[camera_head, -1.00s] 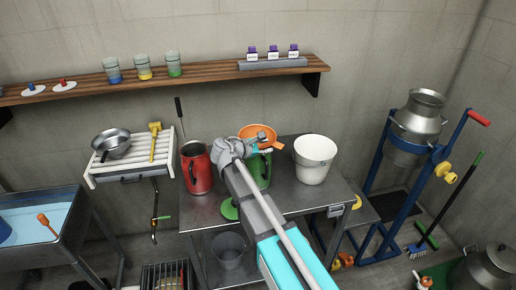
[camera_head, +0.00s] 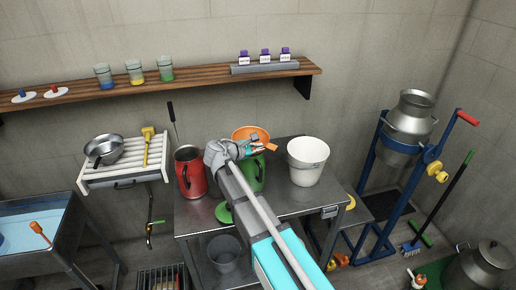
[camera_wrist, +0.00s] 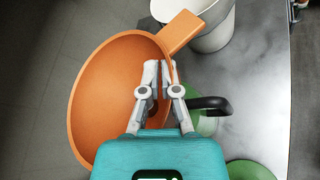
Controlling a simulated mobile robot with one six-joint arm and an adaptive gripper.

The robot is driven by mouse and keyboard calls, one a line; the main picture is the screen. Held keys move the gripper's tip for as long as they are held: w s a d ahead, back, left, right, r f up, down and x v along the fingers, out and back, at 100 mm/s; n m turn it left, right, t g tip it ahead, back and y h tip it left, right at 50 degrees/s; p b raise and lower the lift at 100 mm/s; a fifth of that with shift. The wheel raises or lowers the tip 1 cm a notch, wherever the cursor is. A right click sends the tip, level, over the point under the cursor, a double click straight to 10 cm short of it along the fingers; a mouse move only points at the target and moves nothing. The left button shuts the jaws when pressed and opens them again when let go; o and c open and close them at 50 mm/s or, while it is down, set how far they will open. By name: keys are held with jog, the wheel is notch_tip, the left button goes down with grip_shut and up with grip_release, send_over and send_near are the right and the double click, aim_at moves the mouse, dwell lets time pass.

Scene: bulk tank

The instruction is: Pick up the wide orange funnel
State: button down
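The wide orange funnel (camera_head: 250,132) shows above the green jug (camera_head: 252,176), partly hidden behind my arm. In the wrist view the funnel's bowl (camera_wrist: 105,95) fills the left and middle, with its flat handle tab (camera_wrist: 182,32) toward the top right. My gripper (camera_wrist: 160,68) has its two fingers close together at the bowl's right rim, one on the inner side and one on the outer side, pinching the wall. In the head view my gripper (camera_head: 256,147) is small at the funnel's near side. The funnel's spout is hidden.
A white bucket (camera_head: 307,160) stands right of the funnel and a red jug (camera_head: 190,172) left, on the metal table (camera_head: 290,198). A wooden shelf (camera_head: 205,80) with cups and small bottles runs along the wall behind. A blue stand holds a metal can (camera_head: 408,120) at right.

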jog(key=shift+r+p, duration=4.45)
jog(key=shift+r, duration=0.2)
jog(key=shift+d, duration=0.15)
